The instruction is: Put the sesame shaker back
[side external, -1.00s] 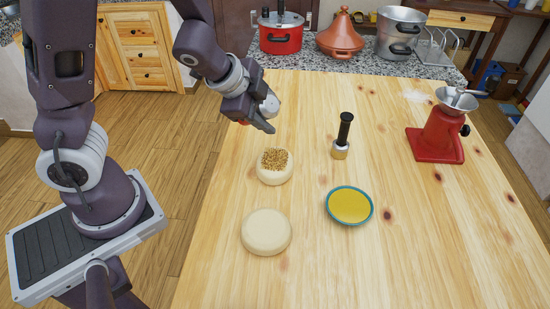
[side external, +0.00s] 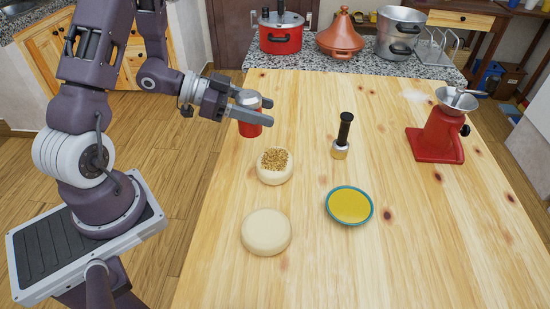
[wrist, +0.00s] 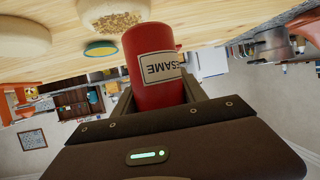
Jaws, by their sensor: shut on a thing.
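My gripper (side external: 264,110) is shut on the sesame shaker (side external: 249,127), a red cylinder with a silvery top. It is held about upright near the table's left edge, behind the seeded bread. I cannot tell whether its base touches the table. In the wrist view, which is upside down, the shaker (wrist: 152,60) shows a pale label reading SESAME between the fingers. A round pale bread (side external: 274,177) bears a patch of sesame seeds on top. A plain round bread (side external: 266,232) lies in front of it.
A blue-rimmed bowl (side external: 349,206) of yellow liquid and a black-handled tool (side external: 343,136) stand right of the breads. A red grinder (side external: 436,136) stands far right. Pots and a tagine (side external: 340,37) line the back counter. The table's back middle is clear.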

